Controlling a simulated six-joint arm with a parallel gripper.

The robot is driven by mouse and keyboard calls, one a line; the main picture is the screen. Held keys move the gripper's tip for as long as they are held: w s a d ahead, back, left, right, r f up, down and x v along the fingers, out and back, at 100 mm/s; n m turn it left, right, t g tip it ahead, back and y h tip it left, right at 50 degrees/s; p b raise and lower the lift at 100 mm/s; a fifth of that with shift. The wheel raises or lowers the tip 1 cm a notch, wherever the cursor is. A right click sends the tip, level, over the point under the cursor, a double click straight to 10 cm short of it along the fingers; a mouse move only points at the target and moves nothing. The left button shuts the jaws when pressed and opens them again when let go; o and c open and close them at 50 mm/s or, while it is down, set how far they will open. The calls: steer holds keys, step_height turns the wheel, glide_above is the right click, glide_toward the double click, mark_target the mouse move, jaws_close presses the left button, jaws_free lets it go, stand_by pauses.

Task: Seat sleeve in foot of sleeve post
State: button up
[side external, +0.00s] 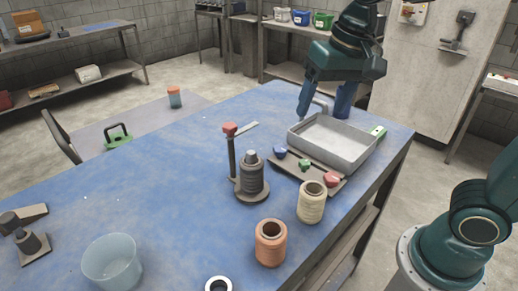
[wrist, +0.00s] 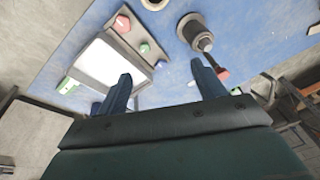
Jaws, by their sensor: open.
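The sleeve post (side external: 231,155) stands upright mid-table, with a red top, a side arm and a round dark foot (side external: 258,197). A dark grey ribbed piece (side external: 252,178), perhaps the sleeve, stands upright at the foot with a lighter tip above it. I cannot tell how deep it sits. The post's red top (wrist: 223,74) and the ribbed piece (wrist: 204,42) also show in the wrist view. My gripper (side external: 322,112) is open and empty near the back end of the tray, apart from the post. Its spread blue fingers (wrist: 160,68) show in the wrist view.
A grey tray (side external: 322,153) stands right of the post. A dark board with blue, green and red pieces (side external: 331,179) lies beside it. A cream spool (side external: 311,203), an orange spool (side external: 270,243) and a clear tub (side external: 111,262) stand in front. The table's left middle is clear.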

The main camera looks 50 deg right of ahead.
steer(key=s+d+f+n+t, duration=0.1)
steer(key=s+d+n, duration=0.1)
steer(key=s, duration=0.4)
steer(key=s+d+f+n+t, duration=0.1)
steer(key=s+d+n, duration=0.1)
steer(key=s, duration=0.4)
steer(key=shift+d+f+n+t, duration=0.25)
steer(key=shift+d+n+t, duration=0.05)
steer(key=shift+t, duration=0.1)
